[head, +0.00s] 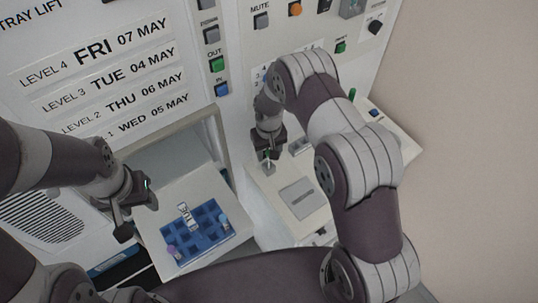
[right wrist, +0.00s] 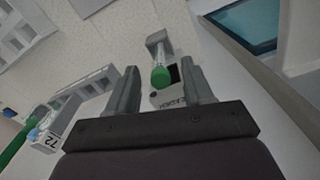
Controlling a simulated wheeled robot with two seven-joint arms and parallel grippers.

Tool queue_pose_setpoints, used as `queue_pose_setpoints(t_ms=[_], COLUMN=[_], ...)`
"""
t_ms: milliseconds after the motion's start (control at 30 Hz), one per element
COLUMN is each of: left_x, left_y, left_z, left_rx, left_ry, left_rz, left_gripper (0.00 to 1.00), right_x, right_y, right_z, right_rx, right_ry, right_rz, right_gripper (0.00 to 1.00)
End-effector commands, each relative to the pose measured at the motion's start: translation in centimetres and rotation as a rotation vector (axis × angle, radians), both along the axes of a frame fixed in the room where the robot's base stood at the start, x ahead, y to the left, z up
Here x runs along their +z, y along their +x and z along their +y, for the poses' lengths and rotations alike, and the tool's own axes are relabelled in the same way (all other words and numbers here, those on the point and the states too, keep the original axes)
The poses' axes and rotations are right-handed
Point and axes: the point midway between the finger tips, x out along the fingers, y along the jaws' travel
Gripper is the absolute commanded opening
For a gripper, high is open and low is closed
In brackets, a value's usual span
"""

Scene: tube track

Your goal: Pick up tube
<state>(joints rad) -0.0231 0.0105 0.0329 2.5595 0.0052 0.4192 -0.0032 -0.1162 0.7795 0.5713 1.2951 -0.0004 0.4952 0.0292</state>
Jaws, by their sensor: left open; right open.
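A tube with a round green cap (right wrist: 160,76) shows in the right wrist view, standing in a grey holder (right wrist: 156,40). My right gripper (right wrist: 160,88) is open, with one finger on each side of the green cap and a visible gap to each. In the head view, my right gripper (head: 268,158) points down over the left part of the white ledge, and the tube there is mostly hidden by it. My left gripper (head: 132,207) is open and empty, to the left of the pulled-out tray.
The tray (head: 165,207) holds a blue rack (head: 205,238) with a "TUE" label (head: 187,216) and a few capped tubes. The white ledge (head: 270,190) carries a grey plate (head: 299,198). The panel wall rises behind.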

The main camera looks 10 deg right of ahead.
Motion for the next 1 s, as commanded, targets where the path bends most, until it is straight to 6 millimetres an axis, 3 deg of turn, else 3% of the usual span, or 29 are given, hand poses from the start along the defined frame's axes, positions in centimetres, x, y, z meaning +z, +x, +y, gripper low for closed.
queue_pose_setpoints(t_ms=[267, 400, 433, 767, 1000], left_x=[0.2, 0.2, 0.2, 0.0, -2.0], left_y=[-0.1, 0.0, 0.0, 0.0, 0.0], left_z=[0.0, 0.0, 0.0, 0.0, 0.0], left_rx=[0.0, 0.0, 0.0, 0.0, 0.0], left_ry=[0.0, 0.0, 0.0, 0.0, 0.0], left_rz=[0.002, 0.002, 0.002, 0.001, 0.001], left_gripper=[0.51, 0.51, 0.51, 0.51, 0.51], right_x=[-0.9, -0.9, -0.9, -0.7, 1.8], right_y=[0.0, 0.0, 0.0, 0.0, 0.1], right_z=[0.0, 0.0, 0.0, 0.0, 0.0], right_rx=[0.0, 0.0, 0.0, 0.0, 0.0], right_ry=[0.0, 0.0, 0.0, 0.0, 0.0], right_rz=[0.001, 0.0, 0.0, -0.001, -0.004], right_gripper=[0.51, 0.09, 0.04, 0.0, 0.0])
